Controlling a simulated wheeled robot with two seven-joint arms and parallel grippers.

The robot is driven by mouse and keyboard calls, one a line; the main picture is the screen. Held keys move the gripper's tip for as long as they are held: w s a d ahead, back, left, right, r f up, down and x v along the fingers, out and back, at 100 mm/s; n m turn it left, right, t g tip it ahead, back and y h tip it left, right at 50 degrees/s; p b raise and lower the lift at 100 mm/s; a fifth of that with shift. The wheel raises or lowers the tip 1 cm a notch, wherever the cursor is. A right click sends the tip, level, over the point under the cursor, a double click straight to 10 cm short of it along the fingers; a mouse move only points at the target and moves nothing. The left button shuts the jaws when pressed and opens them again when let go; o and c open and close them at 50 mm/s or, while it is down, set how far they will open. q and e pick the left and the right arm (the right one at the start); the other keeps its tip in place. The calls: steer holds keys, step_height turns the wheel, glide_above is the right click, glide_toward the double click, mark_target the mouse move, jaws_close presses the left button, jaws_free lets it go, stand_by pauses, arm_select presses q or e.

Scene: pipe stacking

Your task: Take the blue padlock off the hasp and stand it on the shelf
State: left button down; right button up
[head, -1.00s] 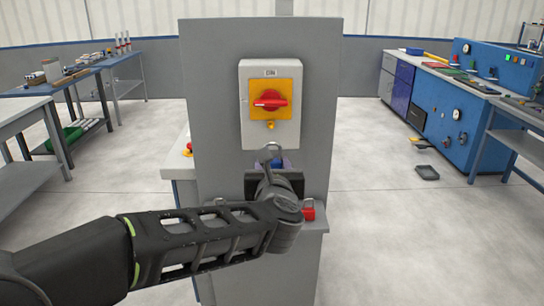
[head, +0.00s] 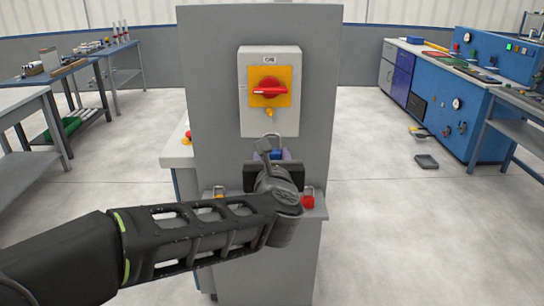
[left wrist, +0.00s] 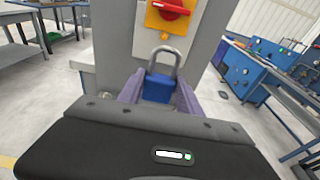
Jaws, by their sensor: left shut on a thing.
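The blue padlock (head: 277,154) is between the purple fingers of my left gripper (head: 272,156), its shackle pointing up. It also shows in the left wrist view (left wrist: 157,88), upright, with a finger on each side. The shackle is below the orange hasp tab (head: 269,113) on the switch box and apart from it. The shelf (head: 319,212) is a grey ledge on the post, lower than the padlock; my wrist hides its middle. My right gripper is out of view.
A red padlock (head: 307,197) stands at the shelf's right end, and another padlock (head: 219,192) shows at its left. The grey post (head: 215,90) carries the switch box (head: 249,117) with its red handle (head: 270,91). A bench (head: 177,150) stands behind the post at left.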

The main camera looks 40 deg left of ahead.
arm_select(q)
steer(key=shift+f+b, duration=0.15)
steer(key=shift+b, duration=0.15)
steer(key=shift+s+d, duration=0.1)
stand_by(0.3)
steer(key=f+v, duration=0.1)
steer(key=v, duration=0.6)
stand_by(0.8)
steer(key=shift+s, duration=0.15)
